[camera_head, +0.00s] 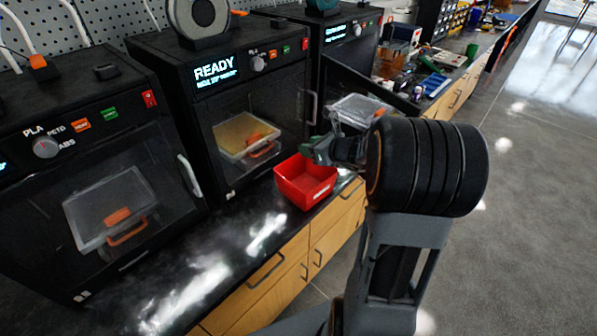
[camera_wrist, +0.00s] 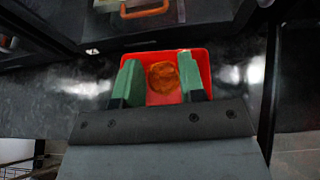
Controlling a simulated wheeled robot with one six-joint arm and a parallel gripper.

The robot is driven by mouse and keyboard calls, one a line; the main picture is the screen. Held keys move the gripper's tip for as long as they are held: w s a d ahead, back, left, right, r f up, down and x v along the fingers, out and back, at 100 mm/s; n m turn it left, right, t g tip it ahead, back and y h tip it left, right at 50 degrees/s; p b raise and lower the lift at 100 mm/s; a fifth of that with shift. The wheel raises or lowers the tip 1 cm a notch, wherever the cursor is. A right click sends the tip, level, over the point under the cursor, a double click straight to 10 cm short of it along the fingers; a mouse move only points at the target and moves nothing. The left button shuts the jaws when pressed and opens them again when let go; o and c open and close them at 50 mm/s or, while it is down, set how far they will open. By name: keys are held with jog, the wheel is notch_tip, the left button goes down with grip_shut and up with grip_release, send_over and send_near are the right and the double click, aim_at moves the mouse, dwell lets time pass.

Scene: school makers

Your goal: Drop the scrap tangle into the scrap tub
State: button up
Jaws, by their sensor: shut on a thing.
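The scrap tub is an open red box (camera_head: 306,184) on the dark counter near its front edge. In the wrist view its red rim (camera_wrist: 205,62) shows around and behind the fingers. My gripper (camera_head: 309,148) is above the tub's back right side, and its green fingers (camera_wrist: 160,66) point over the tub. The scrap tangle (camera_wrist: 163,78), an orange-brown round clump, sits between the fingers, which are shut on it. I cannot make out the tangle in the head view.
Black printers (camera_head: 236,110) with windowed doors line the back of the counter; one display reads READY. A dark panel like an open door (camera_head: 372,85) stands to the right of the middle printer. The counter left of the tub (camera_head: 190,265) is clear.

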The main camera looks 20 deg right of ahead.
jog(key=shift+w+f, duration=0.2)
jog(key=shift+w, duration=0.25)
notch_tip(320, 180, down, 6)
jog(key=b, duration=0.5)
jog(key=shift+r, duration=0.2)
jog(key=o, duration=1)
jog(key=shift+c, duration=0.2)
jog(key=shift+r, duration=0.1)
jog(key=p+v, duration=0.1)
jog(key=v, duration=1.1)
